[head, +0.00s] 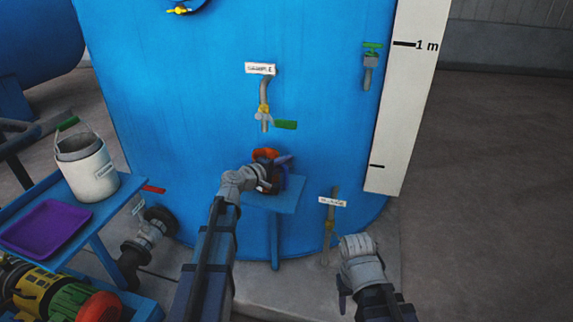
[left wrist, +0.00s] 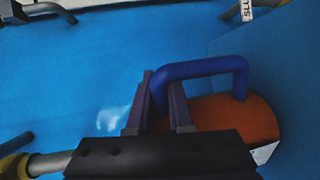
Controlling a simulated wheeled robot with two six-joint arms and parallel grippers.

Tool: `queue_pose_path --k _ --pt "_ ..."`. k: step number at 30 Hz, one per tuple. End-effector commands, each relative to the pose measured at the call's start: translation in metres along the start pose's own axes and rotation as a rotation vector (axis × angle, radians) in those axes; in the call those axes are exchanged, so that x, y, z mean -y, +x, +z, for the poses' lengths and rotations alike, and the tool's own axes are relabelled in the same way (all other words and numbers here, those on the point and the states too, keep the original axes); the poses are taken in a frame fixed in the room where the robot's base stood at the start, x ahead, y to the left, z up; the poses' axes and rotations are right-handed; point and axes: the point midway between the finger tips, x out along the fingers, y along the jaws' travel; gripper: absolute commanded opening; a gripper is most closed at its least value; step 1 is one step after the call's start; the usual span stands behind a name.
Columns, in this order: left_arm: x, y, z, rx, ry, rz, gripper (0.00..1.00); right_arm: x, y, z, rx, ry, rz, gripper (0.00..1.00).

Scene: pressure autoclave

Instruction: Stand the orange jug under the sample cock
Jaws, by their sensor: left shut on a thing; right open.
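The orange jug (head: 265,154), with a blue handle, is at the small blue stand (head: 287,197) on the front of the blue tank. My left gripper (head: 268,180) is shut on the jug's handle. The left wrist view shows the gripper fingers (left wrist: 160,108) on one end of the blue handle and the jug's orange body (left wrist: 225,115) beside them. The sample cock (head: 263,112), a grey pipe with a green lever, is above the jug under a white label. Whether the jug touches the stand is hidden by my arm. My right gripper (head: 344,290) is open and empty, low at right.
A labelled pipe (head: 331,228) comes down right of the stand. A green-handled valve (head: 371,58) and a white scale board (head: 406,100) are at right. A blue trolley at left bears a white bucket (head: 90,170) and a purple tray (head: 45,228). Floor at right is clear.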

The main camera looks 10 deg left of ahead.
Motion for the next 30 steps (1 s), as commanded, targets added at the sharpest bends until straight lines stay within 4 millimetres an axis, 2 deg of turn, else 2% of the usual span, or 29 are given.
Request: queue_pose_path --k 2,3,11,21,30 --pt "0.004 0.001 0.000 0.000 0.000 0.000 0.00 0.000 0.004 0.000 0.000 0.000 0.000 0.50" --pt "0.003 0.001 0.000 0.000 0.000 0.000 0.21 0.000 0.003 0.000 0.000 0.000 0.000 0.50" --pt "0.003 0.001 0.000 0.000 0.000 0.000 0.49 0.000 0.003 0.000 0.000 0.000 0.000 0.50" --pt "-0.002 -0.003 0.000 -0.001 0.000 0.000 0.49 0.000 -0.003 0.000 0.000 0.000 0.000 0.50" --pt "-0.002 -0.064 0.002 -0.003 -0.001 0.000 0.49 -0.001 -0.014 0.001 0.000 0.000 0.000 0.50"
